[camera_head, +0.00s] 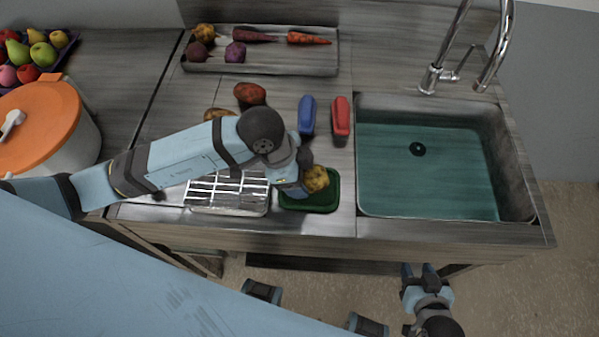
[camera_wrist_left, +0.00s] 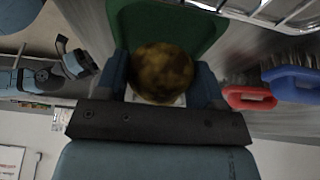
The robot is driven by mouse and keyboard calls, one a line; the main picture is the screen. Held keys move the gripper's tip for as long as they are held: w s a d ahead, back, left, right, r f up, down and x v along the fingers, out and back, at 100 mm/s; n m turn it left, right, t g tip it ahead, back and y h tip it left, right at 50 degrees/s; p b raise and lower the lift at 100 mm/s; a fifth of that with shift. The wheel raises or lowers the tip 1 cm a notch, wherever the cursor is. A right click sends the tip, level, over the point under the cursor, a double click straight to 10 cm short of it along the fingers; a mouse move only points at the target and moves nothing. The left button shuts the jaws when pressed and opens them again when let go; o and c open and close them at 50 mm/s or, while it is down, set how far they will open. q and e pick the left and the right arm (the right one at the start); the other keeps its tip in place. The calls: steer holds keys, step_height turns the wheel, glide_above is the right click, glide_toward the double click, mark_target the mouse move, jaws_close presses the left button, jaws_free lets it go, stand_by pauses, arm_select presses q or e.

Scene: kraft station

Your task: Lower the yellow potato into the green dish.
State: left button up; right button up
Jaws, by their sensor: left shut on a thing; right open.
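The yellow potato (camera_head: 316,179) is between the fingers of my left gripper (camera_head: 303,184), over the green dish (camera_head: 311,206). In the left wrist view the potato (camera_wrist_left: 162,72) sits between both fingers, with the green dish (camera_wrist_left: 125,22) behind it. I cannot tell whether the potato touches the dish's bottom. The dish stands at the counter's front edge, and part of it is hidden by the gripper and potato. My right gripper (camera_head: 421,272) is open and empty, low in front of the counter.
A wire rack (camera_head: 228,192) stands just left of the dish. A blue brush (camera_head: 307,115) and a red brush (camera_head: 340,117) lie behind it. The water-filled sink (camera_head: 430,217) is to the right. A vegetable tray (camera_head: 270,70) is at the back, and a brown potato (camera_head: 250,94) lies before it.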

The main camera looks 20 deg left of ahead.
arm_select(q)
steer(key=shift+f+b, duration=0.55)
steer(key=shift+f, duration=0.55)
stand_by(0.4)
steer(key=o, duration=0.9)
steer(key=shift+w+a+r, duration=0.1)
steer(key=shift+r, duration=0.35)
steer(key=shift+o, duration=0.7)
steer(key=v, duration=1.3)
steer(key=shift+a, duration=0.15)
steer(key=shift+f, duration=0.1)
